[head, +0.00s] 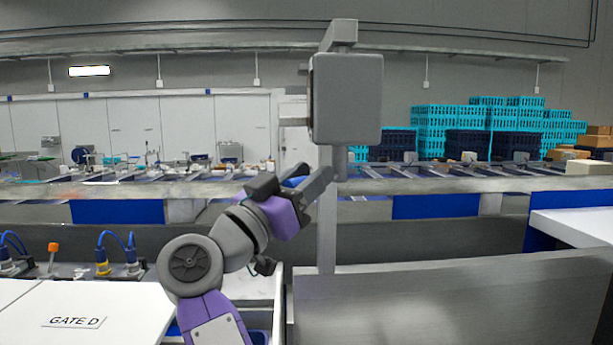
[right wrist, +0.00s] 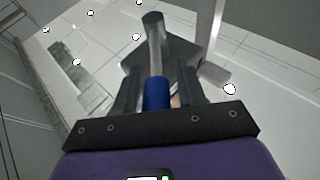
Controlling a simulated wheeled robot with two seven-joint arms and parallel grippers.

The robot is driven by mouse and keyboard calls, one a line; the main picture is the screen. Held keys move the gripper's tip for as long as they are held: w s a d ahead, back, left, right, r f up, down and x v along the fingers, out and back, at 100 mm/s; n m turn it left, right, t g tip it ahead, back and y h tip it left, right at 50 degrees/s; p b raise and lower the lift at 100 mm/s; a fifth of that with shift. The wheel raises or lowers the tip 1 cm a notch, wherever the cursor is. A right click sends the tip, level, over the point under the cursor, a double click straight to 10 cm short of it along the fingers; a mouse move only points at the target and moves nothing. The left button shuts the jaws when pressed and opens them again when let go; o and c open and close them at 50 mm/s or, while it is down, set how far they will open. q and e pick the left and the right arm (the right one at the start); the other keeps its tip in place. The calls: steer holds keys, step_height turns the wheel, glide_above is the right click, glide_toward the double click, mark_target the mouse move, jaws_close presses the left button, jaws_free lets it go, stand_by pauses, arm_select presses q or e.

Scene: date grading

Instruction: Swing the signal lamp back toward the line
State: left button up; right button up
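The signal lamp looks to be the grey box-shaped head (head: 347,98) on an upright grey post in the middle of the head view. Its face is turned away to the left, so I cannot see a light. A blue grip (head: 294,182) shows below it, at my right gripper (head: 296,183). In the right wrist view the blue grip (right wrist: 157,93) is at the end of a grey rod and lies between the fingers of my right gripper (right wrist: 159,88). The fingers stand apart, with a narrow gap beside the grip. My left gripper is out of view.
A grey metal wall (head: 450,300) is at lower right, with a white surface (head: 575,222) beyond. Turquoise crates (head: 435,128) are stacked behind the conveyor line.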

steer(key=shift+o, duration=0.7)
steer(key=shift+r, duration=0.1)
steer(key=b+v, duration=0.2)
steer(key=v, duration=0.5)
steer(key=shift+s+a+b, duration=0.2)
steer(key=shift+b, duration=0.2)
